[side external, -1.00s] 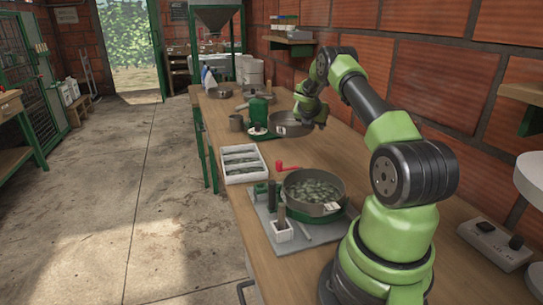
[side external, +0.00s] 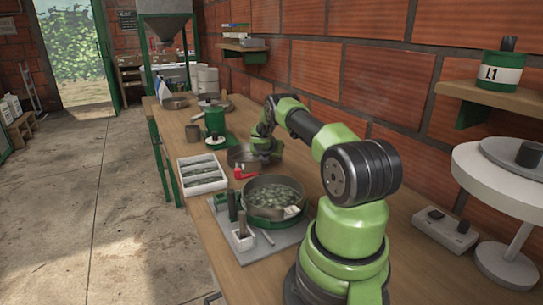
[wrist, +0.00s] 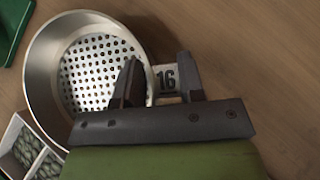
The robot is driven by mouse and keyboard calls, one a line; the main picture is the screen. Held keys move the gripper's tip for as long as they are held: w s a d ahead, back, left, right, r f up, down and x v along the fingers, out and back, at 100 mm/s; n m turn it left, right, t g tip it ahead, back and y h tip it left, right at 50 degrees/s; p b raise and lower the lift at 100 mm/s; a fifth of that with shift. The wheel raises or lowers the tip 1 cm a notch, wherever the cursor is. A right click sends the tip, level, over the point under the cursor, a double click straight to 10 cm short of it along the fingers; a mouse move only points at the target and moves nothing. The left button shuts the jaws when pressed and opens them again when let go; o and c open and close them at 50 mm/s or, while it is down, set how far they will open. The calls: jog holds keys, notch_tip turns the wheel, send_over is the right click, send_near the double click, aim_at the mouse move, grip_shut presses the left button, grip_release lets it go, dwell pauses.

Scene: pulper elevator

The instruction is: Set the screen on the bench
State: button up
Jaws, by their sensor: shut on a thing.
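The screen (wrist: 92,72) is a round metal pan with a perforated floor and a tag marked 16 on its rim. It fills the left of the wrist view. In the side view the screen (side external: 238,156) is partly hidden by my gripper (side external: 262,154), over the middle of the wooden bench (side external: 185,240). In the wrist view my gripper (wrist: 158,68) is shut on the screen at its tagged rim, one finger inside the pan and one outside. I cannot tell whether the screen touches the bench.
A pan of beans (side external: 273,193) stands on a grey board, close in front of the screen. A red handle (side external: 242,174) and a white divided tray (side external: 201,174) are nearby. A green canister (side external: 214,123) stands behind. The brick wall borders the bench at right.

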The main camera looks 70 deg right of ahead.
jog(key=o, duration=1.1)
jog(key=a+r+m+t+y, duration=0.25)
jog(key=a+r+m, duration=1.05)
jog(key=a+r, duration=1.4)
jog(key=s+a+m+t+y, duration=0.1)
jog(key=s+a+m+y, duration=0.1)
jog(key=a, duration=0.5)
jog(key=s+a+r+m+t+y, duration=0.1)
jog(key=s+a+m+t+y, duration=0.1)
jog(key=a, duration=0.5)
jog(key=s+a+r+m+t+y, duration=0.1)
jog(key=s+a+m+y, duration=0.3)
jog(key=s+a+m, duration=0.1)
jog(key=shift+s+a+r+t+y, duration=0.1)
jog(key=shift+s+a+t+y, duration=0.1)
jog(key=shift+s+a, duration=0.35)
jog(key=shift+s+a+r+t+y, duration=0.15)
jog(key=shift+s+a, duration=0.2)
jog(key=shift+a, duration=0.4)
jog(key=shift+f, duration=0.1)
